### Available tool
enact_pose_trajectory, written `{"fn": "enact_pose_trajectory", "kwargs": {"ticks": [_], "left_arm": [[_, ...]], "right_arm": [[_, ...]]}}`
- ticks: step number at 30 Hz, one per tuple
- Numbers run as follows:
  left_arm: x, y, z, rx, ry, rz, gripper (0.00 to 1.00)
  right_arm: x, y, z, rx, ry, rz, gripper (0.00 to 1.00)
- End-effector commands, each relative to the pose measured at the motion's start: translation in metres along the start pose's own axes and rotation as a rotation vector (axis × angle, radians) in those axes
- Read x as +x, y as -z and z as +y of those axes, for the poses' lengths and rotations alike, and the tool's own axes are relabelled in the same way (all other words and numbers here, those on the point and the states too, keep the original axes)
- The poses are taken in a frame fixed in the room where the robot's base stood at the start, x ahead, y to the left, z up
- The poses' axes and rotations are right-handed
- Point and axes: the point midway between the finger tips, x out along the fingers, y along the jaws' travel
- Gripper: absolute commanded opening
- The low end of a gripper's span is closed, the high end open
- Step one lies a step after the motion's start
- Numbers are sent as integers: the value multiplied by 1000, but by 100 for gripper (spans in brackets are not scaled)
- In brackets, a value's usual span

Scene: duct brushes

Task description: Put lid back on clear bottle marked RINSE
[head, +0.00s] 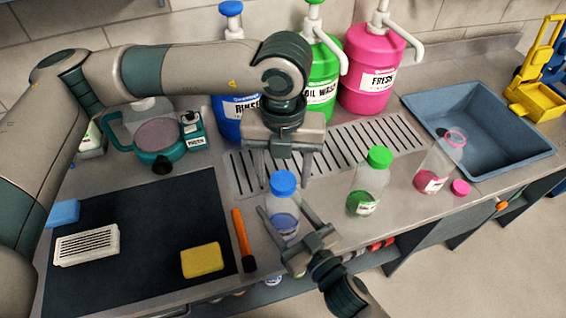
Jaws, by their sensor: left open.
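A small clear bottle (284,222) with blue liquid stands upright near the counter's front edge; I cannot read its label. A blue lid (283,183) sits at its top; I cannot tell whether it is fully seated. My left gripper (283,178) is open, pointing down over the lid, with its fingers apart and nothing held. My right gripper (283,209) reaches in from the front, with one finger on each side of the bottle. I cannot tell whether those fingers touch it.
A green-lidded bottle (366,190), a tilted open pink bottle (434,170) and a pink lid (460,187) are to the right. An orange-handled tool (241,232) and a yellow sponge (202,260) are left. Large pump jugs, including a blue one (228,118), stand behind. The sink (490,150) is right.

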Motion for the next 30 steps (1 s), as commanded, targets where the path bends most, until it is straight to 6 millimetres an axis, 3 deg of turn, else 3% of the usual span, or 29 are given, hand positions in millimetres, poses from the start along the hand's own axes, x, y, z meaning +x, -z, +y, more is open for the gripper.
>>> {"fn": "enact_pose_trajectory", "kwargs": {"ticks": [10, 15, 23, 30], "left_arm": [[2, 0, 0, 0, 0, 0, 52], [2, 0, 0, 0, 0, -1, 12], [2, 0, 0, 15, 0, -1, 12], [2, 0, 0, 241, 0, -1, 12]], "right_arm": [[0, 0, 0, 0, 0, -1, 0], [0, 0, 0, 0, 0, -1, 0], [0, 0, 0, 1, 0, -1, 0], [0, 0, 0, 1, 0, -1, 0]]}}
